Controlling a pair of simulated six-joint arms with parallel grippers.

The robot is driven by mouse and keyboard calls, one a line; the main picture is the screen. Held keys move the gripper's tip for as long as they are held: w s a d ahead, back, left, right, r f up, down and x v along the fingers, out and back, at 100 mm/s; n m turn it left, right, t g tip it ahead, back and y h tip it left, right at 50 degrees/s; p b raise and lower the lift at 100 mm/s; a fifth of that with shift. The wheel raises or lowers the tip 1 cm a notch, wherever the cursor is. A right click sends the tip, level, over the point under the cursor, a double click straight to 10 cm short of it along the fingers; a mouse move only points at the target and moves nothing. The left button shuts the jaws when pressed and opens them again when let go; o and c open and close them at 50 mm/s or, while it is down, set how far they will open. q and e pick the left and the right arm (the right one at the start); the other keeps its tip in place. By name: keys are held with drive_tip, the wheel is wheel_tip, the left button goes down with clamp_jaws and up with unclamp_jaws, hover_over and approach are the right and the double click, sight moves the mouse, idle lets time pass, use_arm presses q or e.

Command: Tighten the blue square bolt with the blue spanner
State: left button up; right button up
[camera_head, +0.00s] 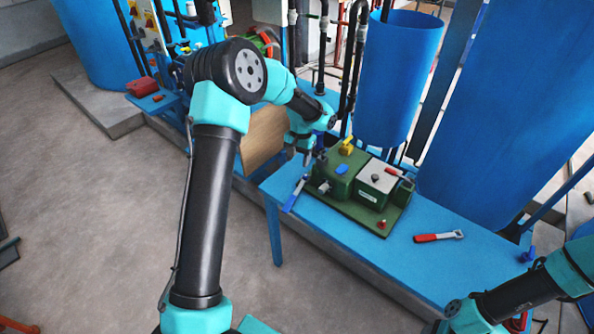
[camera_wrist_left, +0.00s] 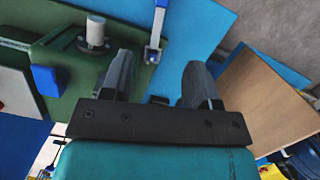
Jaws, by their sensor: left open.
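The blue spanner (camera_head: 295,193) lies on the blue table by the left edge of the green machine. Its blue handle and grey jaw also show in the left wrist view (camera_wrist_left: 157,25). A blue block (camera_head: 341,169), possibly the blue square bolt, sits on the machine; it shows at the left of the left wrist view (camera_wrist_left: 47,80). My left gripper (camera_head: 307,156) is above the table's far left part, close to the spanner. In the left wrist view its fingers (camera_wrist_left: 158,78) are apart with nothing between them. My right gripper is not visible; only its arm shows.
The green machine (camera_head: 332,206) carries a grey post (camera_head: 323,187) and a yellow handle (camera_head: 347,147). A red-handled spanner (camera_head: 438,237) lies on the table's right part. A blue tank (camera_head: 400,75) rises behind. The table's front strip is clear.

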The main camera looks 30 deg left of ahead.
use_arm(q)
drive_tip(key=shift+w+r, duration=0.2)
drive_tip(key=shift+r, duration=0.9)
